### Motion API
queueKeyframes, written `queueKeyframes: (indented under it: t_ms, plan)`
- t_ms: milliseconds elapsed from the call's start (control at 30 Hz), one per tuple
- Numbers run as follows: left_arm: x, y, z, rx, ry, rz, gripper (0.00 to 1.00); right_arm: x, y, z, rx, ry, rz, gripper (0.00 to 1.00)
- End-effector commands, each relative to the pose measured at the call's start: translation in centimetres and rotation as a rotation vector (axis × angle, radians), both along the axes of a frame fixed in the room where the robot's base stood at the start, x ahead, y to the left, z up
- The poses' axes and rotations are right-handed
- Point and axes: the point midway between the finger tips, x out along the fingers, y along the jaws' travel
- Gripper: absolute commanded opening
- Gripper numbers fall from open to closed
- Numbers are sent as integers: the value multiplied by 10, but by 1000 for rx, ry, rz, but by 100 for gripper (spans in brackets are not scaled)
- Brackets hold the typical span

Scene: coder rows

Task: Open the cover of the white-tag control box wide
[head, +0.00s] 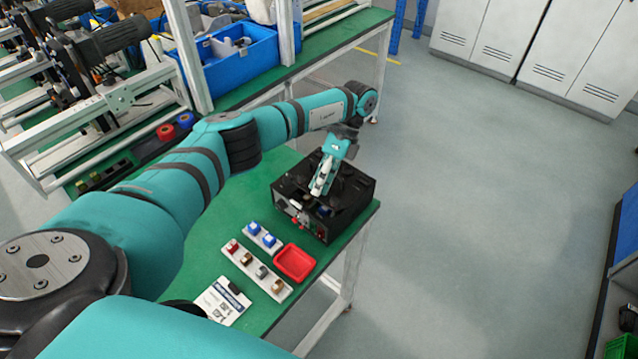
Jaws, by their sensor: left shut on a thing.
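The black control box (352,190) stands on the green bench top (215,262), near its right corner. A small white patch (295,205), perhaps the tag, shows on its near left side, with small red parts below it. My left gripper (320,190) reaches down over the middle of the box and is shut on part of the box's cover. The gripper hides much of the cover, so I cannot tell how far it is open. My right gripper is not in view.
In front of the box lie a red tray (294,263), a strip with several small knobs (257,270), a shorter strip with blue buttons (263,238) and a printed card (223,301). A blue bin (232,72) stands behind. Open floor lies right of the bench.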

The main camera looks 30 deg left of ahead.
Motion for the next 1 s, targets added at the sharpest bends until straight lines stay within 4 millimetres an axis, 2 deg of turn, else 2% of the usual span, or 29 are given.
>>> queueKeyframes:
  t_ms: [367,400,567,600,867,1000]
  plan:
    - [1,0,1,-1,-2,-1,0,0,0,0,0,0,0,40]
    - [1,0,1,-1,-2,-1,16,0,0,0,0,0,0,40]
    - [1,0,1,-1,-1,-1,37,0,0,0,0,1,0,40]
    - [1,0,0,-1,0,-1,39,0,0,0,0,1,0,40]
    - [2,0,2,1,0,-1,39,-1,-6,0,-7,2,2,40]
    - [11,-2,14,2,-1,-2,39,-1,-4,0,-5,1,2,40]
